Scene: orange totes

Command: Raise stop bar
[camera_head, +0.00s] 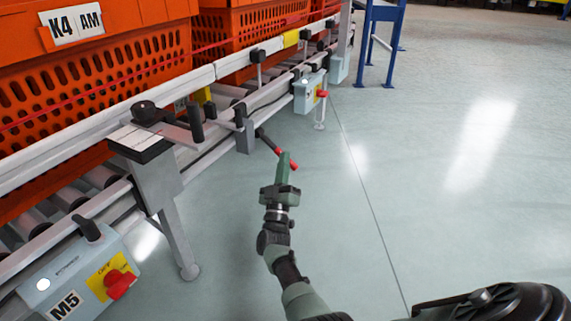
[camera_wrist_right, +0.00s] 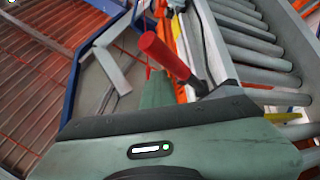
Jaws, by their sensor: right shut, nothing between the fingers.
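The stop bar seems to be the dark lever with a red handle (camera_head: 277,150) that sticks out from the conveyor's side rail. Its red grip also shows large in the right wrist view (camera_wrist_right: 163,54). My right gripper (camera_head: 284,160) is shut and empty, with its green fingers crossing in front of the red handle, which shows on both sides of them. In the wrist view the handle rises beside the green fingers (camera_wrist_right: 157,90). I cannot tell whether they touch it. My left gripper is not in view.
Orange totes (camera_head: 115,75) stand on the roller conveyor (camera_head: 70,195) at left. A blue stand (camera_head: 380,40) is behind. The floor at right is clear.

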